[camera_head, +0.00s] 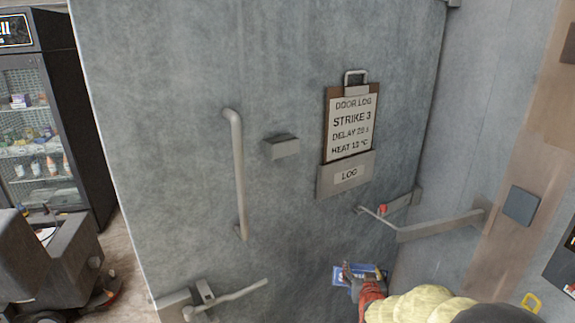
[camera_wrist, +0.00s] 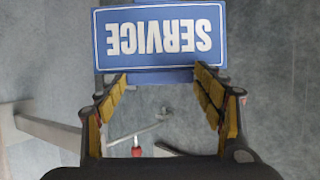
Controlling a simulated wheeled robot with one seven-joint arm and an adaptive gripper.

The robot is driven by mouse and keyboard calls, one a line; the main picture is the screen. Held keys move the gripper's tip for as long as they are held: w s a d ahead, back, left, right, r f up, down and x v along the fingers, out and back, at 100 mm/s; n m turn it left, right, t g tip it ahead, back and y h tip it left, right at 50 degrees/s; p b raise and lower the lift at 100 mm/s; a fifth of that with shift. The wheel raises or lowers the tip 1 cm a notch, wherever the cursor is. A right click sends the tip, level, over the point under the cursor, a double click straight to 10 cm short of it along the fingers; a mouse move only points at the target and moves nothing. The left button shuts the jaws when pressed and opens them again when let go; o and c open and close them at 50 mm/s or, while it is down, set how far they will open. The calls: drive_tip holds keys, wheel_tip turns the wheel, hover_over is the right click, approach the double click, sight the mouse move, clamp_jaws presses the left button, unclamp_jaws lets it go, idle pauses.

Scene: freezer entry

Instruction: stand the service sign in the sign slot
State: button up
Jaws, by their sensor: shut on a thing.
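The service sign (camera_wrist: 160,60) is a blue plate with a white border and white SERVICE lettering, upside down in the wrist view. My gripper (camera_wrist: 162,78) is shut on it, its yellow-padded fingers at the sign's near edge. In the head view the sign (camera_head: 342,273) is small and partly hidden by my gripper (camera_head: 362,276), low in front of the grey door. A small grey box-like holder (camera_head: 282,147) sticks out from the door, higher and to the left. I cannot tell for sure whether it is the sign slot.
A door log board (camera_head: 351,125) stands in a holder marked LOG (camera_head: 345,176). A long vertical handle (camera_head: 238,175) and a lower lever (camera_head: 228,298) project from the door. A closer arm (camera_head: 440,224) crosses at right. A glass-fronted cooler (camera_head: 40,120) stands at left.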

drive_tip(key=w+a+r+n+y+p, duration=0.1)
drive_tip(key=w+a+r+p, duration=0.2)
drive_tip(key=r, duration=1.3)
drive_tip(key=a+r+n+y+p, duration=0.1)
drive_tip(key=a+r+y+p, duration=0.35)
drive_tip(key=r, duration=1.05)
drive_tip(key=w+a+r+n+h+p, duration=0.15)
drive_tip(key=r+p, duration=0.45)
drive_tip(key=r, duration=1)
drive_tip(key=s+a+r+n+g+y+p, duration=0.1)
drive_tip(key=s+a+r+n+y+p, duration=0.15)
drive_tip(key=a+r, duration=0.55)
drive_tip(key=s+a+r+n+g+y+p, duration=0.1)
drive_tip(key=s+a+r+n+y, duration=0.2)
drive_tip(key=a+r, duration=0.6)
drive_tip(key=shift+m, duration=0.4)
drive_tip(key=shift+s+d+f+b, duration=0.15)
drive_tip(key=shift+d+f+b, duration=0.2)
drive_tip(key=shift+f+b, duration=0.25)
drive_tip(key=shift+s+d+f+b, duration=0.1)
drive_tip(key=shift+d+f+b, duration=0.35)
drive_tip(key=shift+f, duration=0.35)
drive_tip(key=shift+s+d+f+b, duration=0.15)
drive_tip(key=shift+d+f+b, duration=0.15)
drive_tip(key=shift+f+b, duration=0.3)
drive_tip(key=shift+f, duration=0.1)
drive_tip(key=shift+s+b, duration=0.1)
drive_tip(key=shift+b, duration=0.3)
drive_tip(key=shift+f+b, duration=0.25)
drive_tip(key=shift+b, duration=1.1)
